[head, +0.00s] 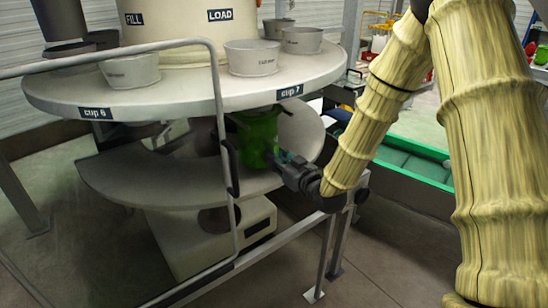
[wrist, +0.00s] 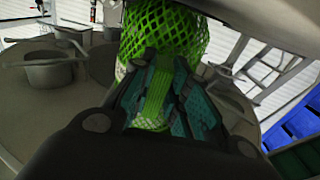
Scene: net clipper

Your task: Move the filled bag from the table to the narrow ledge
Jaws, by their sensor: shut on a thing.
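The filled bag is a green net bag (head: 258,138) under the edge of the upper round plate, above the lower round table (head: 135,190). My gripper (head: 284,164) reaches in from the right and is shut on the bag low on its side. In the wrist view the green net (wrist: 165,32) rises upright beyond my gripper (wrist: 163,85), with a strip of net between the teal finger pads. The bag's top is hidden by the plate. I cannot tell if its bottom touches the table. I cannot identify the narrow ledge with certainty.
The upper plate (head: 180,98) carries several grey cups (head: 250,57) close above the bag. A grey rail (head: 224,130) stands in front, left of the bag. A green-edged conveyor (head: 410,165) lies to the right behind my arm. Floor shows at lower right.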

